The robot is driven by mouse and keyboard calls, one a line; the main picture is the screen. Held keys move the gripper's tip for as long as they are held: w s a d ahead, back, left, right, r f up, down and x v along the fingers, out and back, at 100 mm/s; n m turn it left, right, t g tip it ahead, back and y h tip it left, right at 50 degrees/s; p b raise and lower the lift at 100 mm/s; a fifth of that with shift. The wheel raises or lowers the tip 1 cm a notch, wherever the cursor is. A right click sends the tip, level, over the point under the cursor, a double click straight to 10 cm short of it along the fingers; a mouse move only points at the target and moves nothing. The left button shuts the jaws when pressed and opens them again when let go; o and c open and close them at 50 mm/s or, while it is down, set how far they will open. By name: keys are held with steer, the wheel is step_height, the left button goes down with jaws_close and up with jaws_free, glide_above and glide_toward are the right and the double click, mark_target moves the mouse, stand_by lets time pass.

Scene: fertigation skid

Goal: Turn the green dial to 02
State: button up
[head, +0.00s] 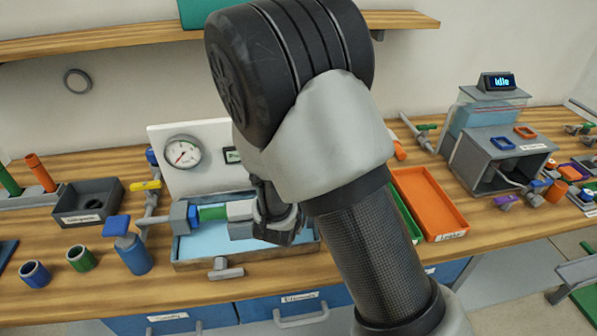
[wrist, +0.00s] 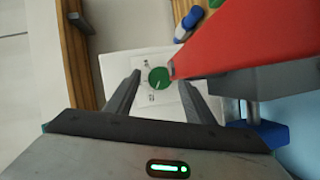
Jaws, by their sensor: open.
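The green dial (wrist: 160,77) shows in the wrist view on a white panel (wrist: 118,66), with a pale pointer line on its face. Small marks stand on the panel beside the dial, too small to read. My gripper (wrist: 160,80) is open, with one dark finger on each side of the dial in the picture. I cannot tell how far the fingertips are from it. In the head view the panel (head: 205,178) carries a round gauge (head: 183,152), and my arm hides the dial there.
A large red bar (wrist: 250,35) crosses the wrist view close by, its end near the dial. Piping with a green section (head: 213,213) runs over a blue tray (head: 200,246) below the panel. An orange tray (head: 430,200) lies right of my arm.

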steer(key=p+v, duration=0.4)
steer(key=v, duration=1.2)
steer(key=shift+s+r, duration=0.15)
steer(key=shift+s, duration=0.15)
steer(key=w+r+m+g+y+p, duration=0.35)
steer(key=r+m+g+y, duration=0.3)
steer(key=r, duration=0.55)
steer(key=s+d+r+m+g+h+p, duration=0.1)
steer(key=s+d+r+m+g, duration=0.1)
steer(key=s+d+r, duration=0.3)
steer(key=s+d+r+m+g+h+p, duration=0.1)
steer(key=s+d+r+m, duration=0.3)
steer(key=s+d, duration=0.8)
steer(key=shift+r+g+h+p, duration=0.35)
steer(key=shift+h+p, duration=0.1)
steer(key=shift+p, duration=0.15)
